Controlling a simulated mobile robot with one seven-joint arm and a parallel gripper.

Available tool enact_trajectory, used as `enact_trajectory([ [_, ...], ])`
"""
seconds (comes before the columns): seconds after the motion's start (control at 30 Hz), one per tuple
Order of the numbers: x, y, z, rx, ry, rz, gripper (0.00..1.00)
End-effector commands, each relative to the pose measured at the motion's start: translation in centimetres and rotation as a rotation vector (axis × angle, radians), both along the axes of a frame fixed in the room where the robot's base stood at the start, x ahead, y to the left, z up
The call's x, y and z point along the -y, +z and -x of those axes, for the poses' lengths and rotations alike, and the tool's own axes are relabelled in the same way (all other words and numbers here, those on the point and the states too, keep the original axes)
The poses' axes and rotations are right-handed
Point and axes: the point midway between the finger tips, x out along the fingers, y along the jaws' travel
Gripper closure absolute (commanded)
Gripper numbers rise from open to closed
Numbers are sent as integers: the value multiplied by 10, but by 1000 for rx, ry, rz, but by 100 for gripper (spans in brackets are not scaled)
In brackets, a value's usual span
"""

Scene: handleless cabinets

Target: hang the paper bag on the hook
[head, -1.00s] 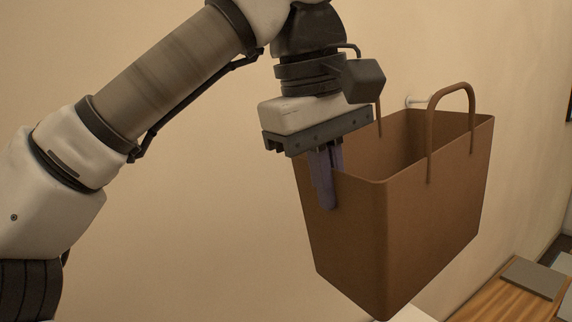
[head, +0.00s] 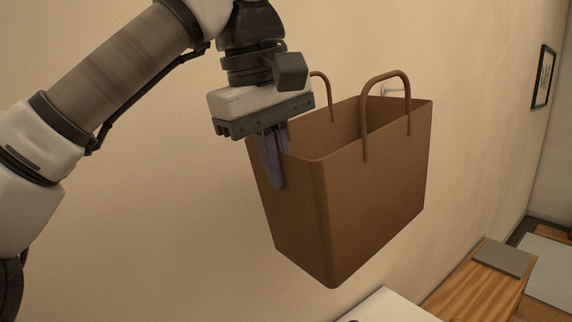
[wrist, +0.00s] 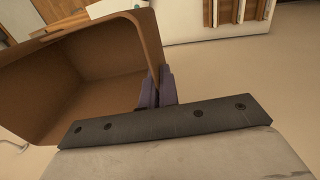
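The brown paper bag (head: 375,190) hangs in the air near the wall, open at the top, with two arched handles. My gripper (head: 275,165) is shut on the rim of the bag's left side wall, its purple fingers on either side of that wall. The wrist view shows the fingers (wrist: 156,90) pinching the rim of the bag (wrist: 95,85). The pale hook (head: 394,91) sticks out from the wall and shows behind and right of the near handle (head: 385,78). I cannot tell whether the handle and hook touch.
A wooden surface (head: 478,290) with a grey flat item (head: 504,258) lies at the lower right. A white surface (head: 388,305) is below the bag. A framed picture (head: 543,77) hangs at the far right.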

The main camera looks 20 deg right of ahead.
Motion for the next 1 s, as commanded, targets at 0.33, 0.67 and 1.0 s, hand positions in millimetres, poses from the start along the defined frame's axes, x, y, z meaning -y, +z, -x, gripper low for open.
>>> enact_trajectory([
  [0.33, -8, -2, -20, -1, 1, 1, 100],
  [0.67, -16, -3, -38, -2, 2, 1, 100],
  [1.0, -22, -9, -54, -1, 0, 3, 100],
])
